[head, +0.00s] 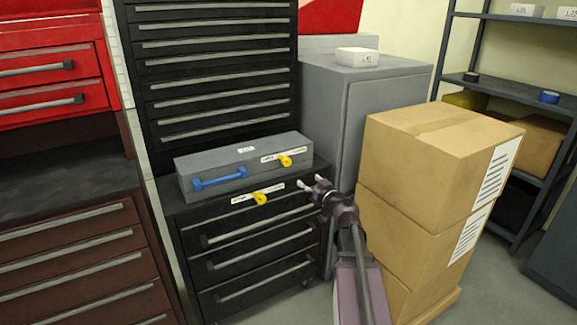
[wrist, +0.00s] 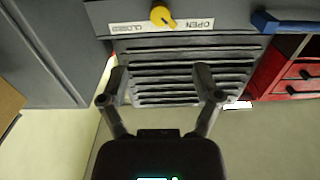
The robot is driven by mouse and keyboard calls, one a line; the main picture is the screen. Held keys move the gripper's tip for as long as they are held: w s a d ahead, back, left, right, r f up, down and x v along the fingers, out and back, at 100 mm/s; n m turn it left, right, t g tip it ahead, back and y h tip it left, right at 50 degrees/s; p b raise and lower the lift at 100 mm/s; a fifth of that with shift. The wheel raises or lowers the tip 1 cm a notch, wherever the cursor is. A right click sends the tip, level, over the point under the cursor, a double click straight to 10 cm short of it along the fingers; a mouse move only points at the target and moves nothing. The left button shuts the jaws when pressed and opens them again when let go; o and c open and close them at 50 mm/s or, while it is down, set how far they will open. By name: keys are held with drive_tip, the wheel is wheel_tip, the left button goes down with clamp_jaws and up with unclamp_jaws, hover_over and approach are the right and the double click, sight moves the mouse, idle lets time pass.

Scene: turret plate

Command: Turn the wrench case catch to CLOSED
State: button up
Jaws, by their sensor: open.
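The grey wrench case (head: 222,168) lies on a black drawer chest in the head view, with a blue handle at the left of its front. Its yellow catch (head: 286,161) is at the right, on a white label. In the upside-down wrist view, the yellow catch (wrist: 162,16) is at the top edge, between OPEN and CLOSED on the label; its pointer appears to lean towards OPEN. My gripper (head: 311,181) is open and empty, right of and lower than the catch, apart from it. Its two fingers (wrist: 160,86) are spread in the wrist view.
A second yellow catch (head: 260,198) with its own label is on the black drawer chest (head: 255,240) below the case. Stacked cardboard boxes (head: 410,190) and a grey cabinet (head: 390,90) stand at the right. A tall black drawer cabinet (head: 215,75) rises behind the case.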

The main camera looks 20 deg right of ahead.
sight(288, 163)
drive_tip(key=shift+w, duration=0.15)
drive_tip(key=w, duration=0.4)
drive_tip(key=w+a, duration=0.1)
drive_tip(key=w, duration=0.8)
drive_tip(key=shift+w+a, duration=0.15)
drive_tip(key=shift+w, duration=0.1)
clamp_jaws()
